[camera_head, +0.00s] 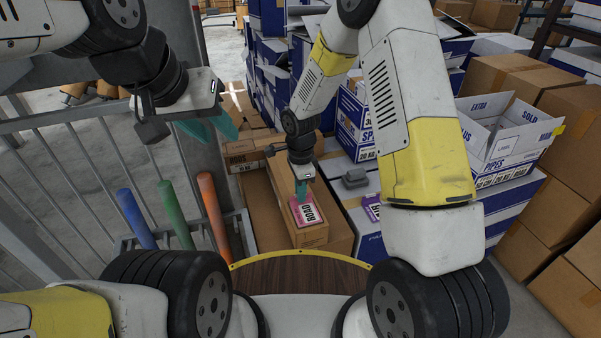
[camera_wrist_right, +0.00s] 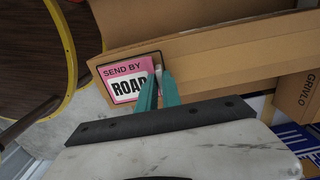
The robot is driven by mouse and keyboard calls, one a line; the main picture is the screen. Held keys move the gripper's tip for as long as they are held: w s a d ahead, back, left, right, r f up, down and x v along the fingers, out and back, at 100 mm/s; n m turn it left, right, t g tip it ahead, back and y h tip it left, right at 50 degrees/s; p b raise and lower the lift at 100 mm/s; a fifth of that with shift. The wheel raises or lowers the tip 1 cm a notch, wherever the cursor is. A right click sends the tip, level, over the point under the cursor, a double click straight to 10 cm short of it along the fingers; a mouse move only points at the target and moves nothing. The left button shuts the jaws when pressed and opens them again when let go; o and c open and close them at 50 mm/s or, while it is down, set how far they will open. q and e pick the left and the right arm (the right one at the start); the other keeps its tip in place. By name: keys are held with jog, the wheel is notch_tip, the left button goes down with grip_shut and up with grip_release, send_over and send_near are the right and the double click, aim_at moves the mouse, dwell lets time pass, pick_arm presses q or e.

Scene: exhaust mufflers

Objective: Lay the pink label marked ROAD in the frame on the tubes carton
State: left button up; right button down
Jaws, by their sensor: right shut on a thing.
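The pink label marked ROAD (camera_head: 308,213) is at the near end of the long brown tubes carton (camera_head: 313,237). In the right wrist view the label (camera_wrist_right: 125,82) reads SEND BY ROAD and lies over or just above a black-outlined frame (camera_wrist_right: 98,72) on the carton top (camera_wrist_right: 215,55). I cannot tell whether it touches the cardboard. My right gripper (camera_head: 301,189) is shut on the label's edge, and its teal fingertips (camera_wrist_right: 160,78) cover part of that edge. My left gripper (camera_head: 209,130) hangs empty at upper left, its teal fingers apart.
A purple label (camera_head: 371,207) and a grey device (camera_head: 354,178) lie on a blue and white carton to the right. An open pipes carton (camera_head: 505,140) stands beyond. Blue, green and orange tubes (camera_head: 174,214) stand at left by a metal railing.

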jog(key=c, duration=1.5)
grip_release()
jog(key=shift+f, duration=0.1)
notch_tip(320, 180, up, 12)
jog(key=s+d+r+n+t, duration=0.1)
jog(key=s+d+r+n, duration=0.15)
jog(key=r, duration=0.25)
jog(key=s+d+r+n+t+y, duration=0.1)
jog(key=s+d+r+n, duration=0.15)
jog(key=r, duration=0.25)
jog(key=s+d+r+n+t, duration=0.1)
jog(key=s+d+r, duration=0.15)
jog(key=r, duration=0.25)
jog(key=shift+s+d+r+n+t+y, duration=0.2)
jog(key=shift+s+d+r+n+t, duration=0.35)
jog(key=shift+s+d+r+n, duration=1.15)
jog(key=shift+s+d+r+n+t+y, duration=0.2)
jog(key=shift+s+d+r+n+t, duration=0.35)
jog(key=shift+s+n, duration=1.3)
jog(key=shift+s+d+r+n+t+y, duration=0.2)
jog(key=shift+s+d+r+n+t, duration=0.6)
jog(key=shift+s, duration=1.75)
jog(key=shift+d+r+g, duration=0.3)
jog(key=shift+r, duration=0.05)
